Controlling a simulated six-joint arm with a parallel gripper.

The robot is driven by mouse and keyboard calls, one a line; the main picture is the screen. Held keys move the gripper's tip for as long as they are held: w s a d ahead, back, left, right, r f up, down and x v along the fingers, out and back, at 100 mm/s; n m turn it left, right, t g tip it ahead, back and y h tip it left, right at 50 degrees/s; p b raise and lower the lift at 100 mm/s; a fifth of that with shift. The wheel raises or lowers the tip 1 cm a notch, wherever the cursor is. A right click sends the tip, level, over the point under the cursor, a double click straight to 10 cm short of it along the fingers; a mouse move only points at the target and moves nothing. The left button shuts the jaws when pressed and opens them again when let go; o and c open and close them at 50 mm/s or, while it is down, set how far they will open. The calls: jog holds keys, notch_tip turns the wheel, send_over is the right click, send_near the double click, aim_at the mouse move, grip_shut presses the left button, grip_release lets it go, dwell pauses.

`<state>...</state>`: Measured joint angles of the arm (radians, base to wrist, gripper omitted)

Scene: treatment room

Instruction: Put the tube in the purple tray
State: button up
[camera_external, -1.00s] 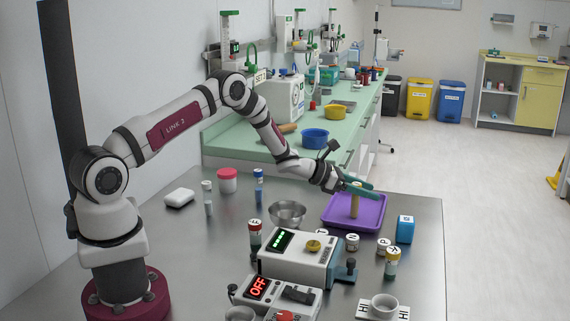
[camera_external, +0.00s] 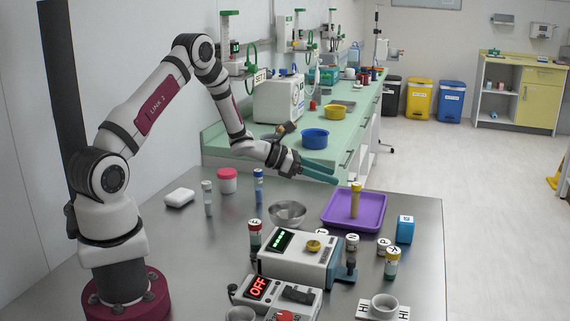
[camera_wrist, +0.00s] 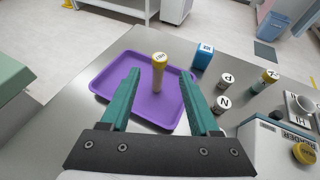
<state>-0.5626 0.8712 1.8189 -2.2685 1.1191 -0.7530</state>
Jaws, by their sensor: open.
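A tube with a yellow cap (camera_external: 355,200) stands upright in the purple tray (camera_external: 333,222), near the tray's middle. In the wrist view the same tube (camera_wrist: 159,72) stands in the tray (camera_wrist: 104,84), beyond my fingertips. My gripper (camera_external: 336,173) has teal fingers and is open and empty, above and to the left of the tube, apart from it. Several other capped tubes stand on the table, including a red one (camera_external: 254,236) beside the grey device and a yellow-capped one (camera_external: 391,264) at the right.
A blue cube (camera_external: 404,229) stands right of the tray. A metal bowl (camera_external: 287,213) is left of it. A device with a green display (camera_external: 300,257) and one reading OFF (camera_external: 275,297) fill the front.

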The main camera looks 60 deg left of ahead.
jog(key=s+d+r+m+g+h, duration=0.2)
jog(key=s+d+r+m+g, duration=0.15)
jog(key=d+m, duration=0.3)
jog(key=s+d+r+m+g+h, duration=0.2)
jog(key=s+d+r+m+h, duration=0.1)
jog(key=s+d+r+m, duration=0.4)
jog(key=s+d+m+g, duration=0.4)
jog(key=s+d+m, duration=0.2)
jog(key=s+d, duration=0.15)
jog(key=s+m+g+y, duration=0.35)
jog(key=s+m, duration=0.35)
jog(key=s, duration=0.3)
jog(key=s+a+m+y, duration=0.8)
jog(key=s+a+m, duration=0.2)
jog(key=s+a, duration=0.1)
jog(key=shift+s+r, duration=0.4)
jog(key=shift+s, duration=0.15)
